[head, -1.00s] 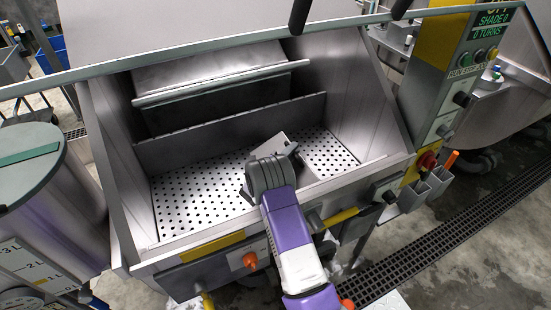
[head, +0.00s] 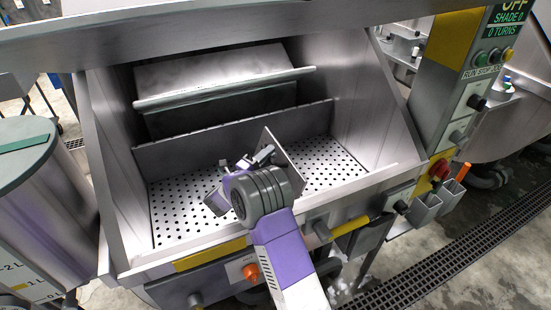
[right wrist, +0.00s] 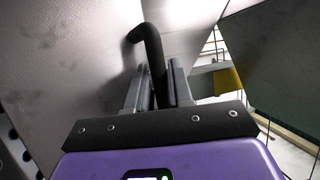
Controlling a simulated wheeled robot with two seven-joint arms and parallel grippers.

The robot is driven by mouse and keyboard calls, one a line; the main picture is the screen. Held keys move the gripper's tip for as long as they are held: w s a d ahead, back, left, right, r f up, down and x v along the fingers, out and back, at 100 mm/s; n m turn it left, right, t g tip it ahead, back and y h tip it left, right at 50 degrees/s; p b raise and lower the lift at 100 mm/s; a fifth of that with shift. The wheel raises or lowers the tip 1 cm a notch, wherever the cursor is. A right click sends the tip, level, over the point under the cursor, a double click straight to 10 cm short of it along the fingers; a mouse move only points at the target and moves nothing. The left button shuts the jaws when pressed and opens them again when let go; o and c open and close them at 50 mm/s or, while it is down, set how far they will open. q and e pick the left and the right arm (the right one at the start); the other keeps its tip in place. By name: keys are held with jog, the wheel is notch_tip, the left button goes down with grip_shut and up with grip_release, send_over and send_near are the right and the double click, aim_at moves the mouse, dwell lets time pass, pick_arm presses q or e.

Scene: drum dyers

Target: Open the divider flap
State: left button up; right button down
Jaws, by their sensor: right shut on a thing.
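The divider flap (head: 284,156) is a thin grey metal plate. It stands up across the perforated floor (head: 190,208) of the open steel trough, seen at a slant in the head view. My right gripper (head: 250,163) is at its left side, low over the floor. The right wrist view shows the fingers (right wrist: 153,92) shut around a bent black handle (right wrist: 151,52), close beside a grey metal surface. The handle's lower end is hidden between the fingers, and my wrist covers part of the flap's base in the head view. My left gripper is not in view.
The trough's back wall (head: 235,137) and front rim (head: 200,250) enclose the floor. A control post (head: 455,75) stands at the right, with grey holders (head: 425,207) below it. A round-topped vessel (head: 40,190) stands at the left. Perforated floor is clear on both sides.

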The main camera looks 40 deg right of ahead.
jog(key=shift+w+a, duration=0.2)
jog(key=shift+a, duration=0.25)
jog(key=c, duration=1.1)
grip_release()
jog(key=v, duration=0.7)
jog(key=shift+a, duration=0.35)
jog(key=shift+p, duration=0.3)
